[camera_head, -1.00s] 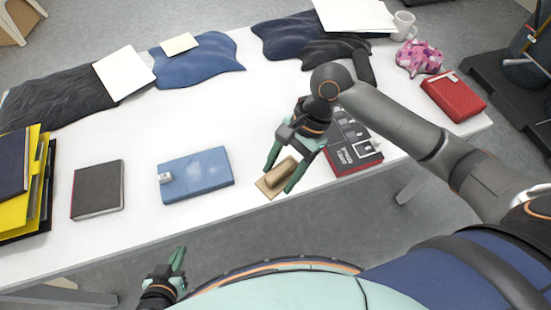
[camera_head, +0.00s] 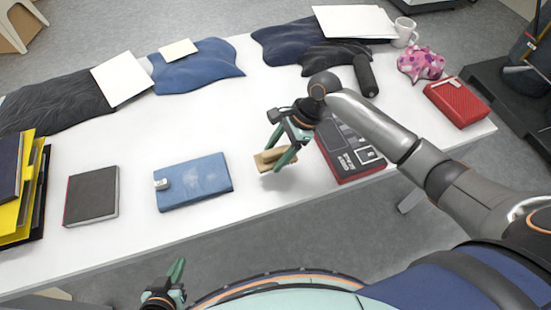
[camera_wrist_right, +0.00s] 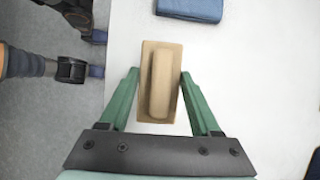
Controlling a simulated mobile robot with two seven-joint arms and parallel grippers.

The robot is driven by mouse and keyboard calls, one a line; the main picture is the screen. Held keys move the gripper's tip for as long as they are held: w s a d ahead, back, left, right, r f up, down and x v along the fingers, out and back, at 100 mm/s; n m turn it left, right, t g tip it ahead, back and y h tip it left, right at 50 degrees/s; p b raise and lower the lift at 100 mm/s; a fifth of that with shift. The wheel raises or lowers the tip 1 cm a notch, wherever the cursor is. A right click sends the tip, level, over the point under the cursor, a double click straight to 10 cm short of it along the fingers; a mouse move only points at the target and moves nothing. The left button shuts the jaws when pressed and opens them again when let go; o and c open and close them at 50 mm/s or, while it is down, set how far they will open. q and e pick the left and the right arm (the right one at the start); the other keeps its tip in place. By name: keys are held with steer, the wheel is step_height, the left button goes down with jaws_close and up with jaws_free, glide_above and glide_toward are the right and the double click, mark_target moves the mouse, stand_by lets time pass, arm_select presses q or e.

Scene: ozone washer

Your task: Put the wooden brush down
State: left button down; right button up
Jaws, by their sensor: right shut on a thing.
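The wooden brush (camera_head: 265,160) is a tan block with a raised handle, near the front edge of the white table (camera_head: 130,190). My right gripper (camera_head: 275,159) is shut on it. In the right wrist view, the brush (camera_wrist_right: 159,85) lies between the green fingers of that gripper (camera_wrist_right: 160,73), its handle pointing away from the wrist. I cannot tell for sure whether the brush touches the table. My left gripper (camera_head: 176,275) is in front of the table, low in the head view, and its finger opening is unclear.
A blue book (camera_head: 195,185) lies left of the brush and a dark red-edged box (camera_head: 350,150) lies right of it. A dark notebook (camera_head: 92,195) is further left. Folded clothes (camera_head: 195,70) lie along the back. The middle of the table is clear.

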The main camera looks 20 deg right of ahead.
mark_target(275, 152)
steer(key=f, duration=0.1)
steer(key=w, duration=0.1)
steer(key=w+f, duration=0.1)
steer(key=shift+w+d+f+b, duration=0.1)
steer(key=shift+d+f+b, duration=0.15)
steer(key=shift+f+b, duration=0.1)
step_height(275, 152, down, 3)
steer(key=shift+w+f, duration=0.1)
steer(key=shift+f, duration=0.05)
steer(key=o, duration=1.4)
steer(key=shift+f, duration=0.15)
steer(key=shift+o, duration=0.2)
steer(key=p+v, duration=0.1)
steer(key=v, duration=1.1)
steer(key=shift+r, duration=0.2)
